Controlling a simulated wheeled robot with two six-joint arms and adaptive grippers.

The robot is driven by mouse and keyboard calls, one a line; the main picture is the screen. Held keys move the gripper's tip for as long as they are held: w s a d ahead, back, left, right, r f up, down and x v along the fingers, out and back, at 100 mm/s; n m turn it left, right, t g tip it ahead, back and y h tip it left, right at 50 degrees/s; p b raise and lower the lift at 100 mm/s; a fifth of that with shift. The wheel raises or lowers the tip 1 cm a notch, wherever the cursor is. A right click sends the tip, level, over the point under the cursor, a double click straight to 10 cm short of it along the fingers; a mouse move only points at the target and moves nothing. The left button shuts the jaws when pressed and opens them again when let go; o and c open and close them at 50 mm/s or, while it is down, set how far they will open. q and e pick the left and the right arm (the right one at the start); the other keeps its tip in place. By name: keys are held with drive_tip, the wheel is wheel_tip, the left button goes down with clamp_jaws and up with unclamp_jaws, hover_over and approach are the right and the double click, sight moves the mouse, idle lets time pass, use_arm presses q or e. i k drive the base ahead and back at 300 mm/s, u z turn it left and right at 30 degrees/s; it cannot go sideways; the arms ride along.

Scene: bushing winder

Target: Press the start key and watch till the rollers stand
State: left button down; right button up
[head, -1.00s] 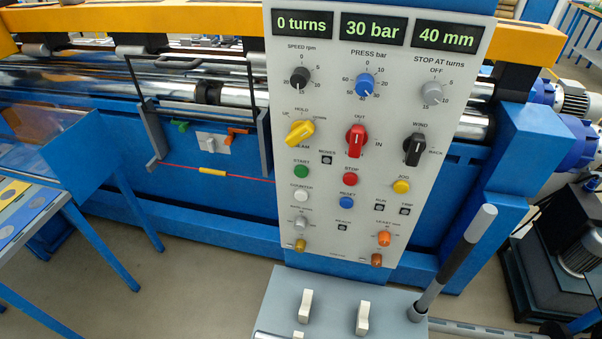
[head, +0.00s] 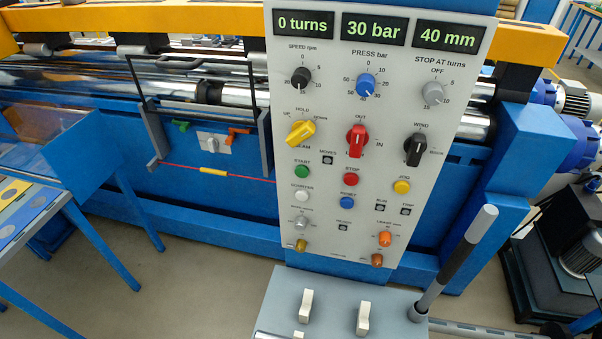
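The green START key (head: 302,171) sits on the left of the light grey control panel (head: 330,130), left of and a little above the red STOP key (head: 351,179). The displays read 0 turns (head: 304,23), 30 bar (head: 374,27) and 40 mm (head: 448,36). The small RUN lamp (head: 380,208) and TRIP lamp (head: 405,211) look dark. The shiny rollers (head: 228,93) lie behind the panel and are partly hidden by it; I cannot tell if they turn. Neither of my grippers is in view.
A yellow knob (head: 301,133), a red knob (head: 357,141) and a black WIND knob (head: 415,150) stick out above the keys. A black lever with a grey tip (head: 468,240) stands right of the lower grey box (head: 285,300). A blue table (head: 105,225) stands at left.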

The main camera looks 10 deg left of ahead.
sight(302, 171)
drive_tip(key=k, duration=0.5)
drive_tip(key=z, duration=3.1)
drive_tip(key=k, duration=1.15)
drive_tip(key=u, duration=1.25)
